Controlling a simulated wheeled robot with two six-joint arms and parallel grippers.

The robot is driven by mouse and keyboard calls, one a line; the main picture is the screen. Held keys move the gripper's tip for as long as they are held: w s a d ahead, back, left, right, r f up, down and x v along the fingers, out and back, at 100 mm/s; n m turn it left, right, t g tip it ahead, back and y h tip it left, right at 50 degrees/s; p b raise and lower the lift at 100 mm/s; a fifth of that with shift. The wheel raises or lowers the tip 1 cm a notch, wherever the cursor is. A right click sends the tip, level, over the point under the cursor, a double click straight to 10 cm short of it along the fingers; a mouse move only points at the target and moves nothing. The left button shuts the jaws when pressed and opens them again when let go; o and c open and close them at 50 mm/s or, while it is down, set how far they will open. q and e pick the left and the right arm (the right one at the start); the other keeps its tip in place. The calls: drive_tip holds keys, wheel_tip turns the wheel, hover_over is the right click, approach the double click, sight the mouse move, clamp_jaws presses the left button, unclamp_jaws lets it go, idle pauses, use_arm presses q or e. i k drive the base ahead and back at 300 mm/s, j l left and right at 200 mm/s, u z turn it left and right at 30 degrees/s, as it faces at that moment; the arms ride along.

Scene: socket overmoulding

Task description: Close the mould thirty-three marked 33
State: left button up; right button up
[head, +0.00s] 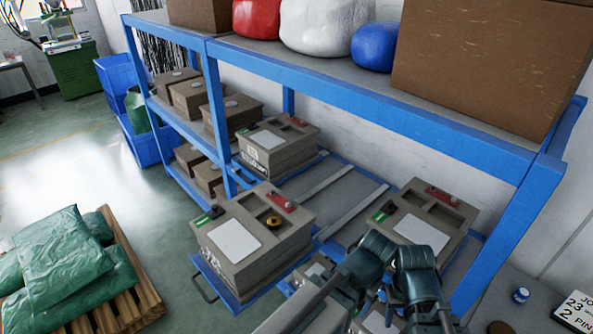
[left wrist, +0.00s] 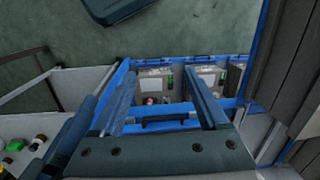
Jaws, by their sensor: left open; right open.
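Several grey-brown box moulds sit on the blue rack. One mould (head: 248,250) sits at the front on a pulled-out blue tray with a handle, with a white plate, a yellow round part and red and green parts on top. A second mould (head: 278,148) stands further back and a third (head: 428,218) to the right. Their dark side markings are too unclear to read as 33.
The blue rack (head: 330,85) has an upper shelf with bags and brown boxes. Green sacks (head: 65,255) lie on a pallet (head: 125,285) at left. A sign (head: 578,310) and a small blue-capped jar (head: 520,295) are at lower right. Floor between rack and pallet is clear.

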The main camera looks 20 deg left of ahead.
sight(241, 258)
drive_tip(key=u, duration=1.65)
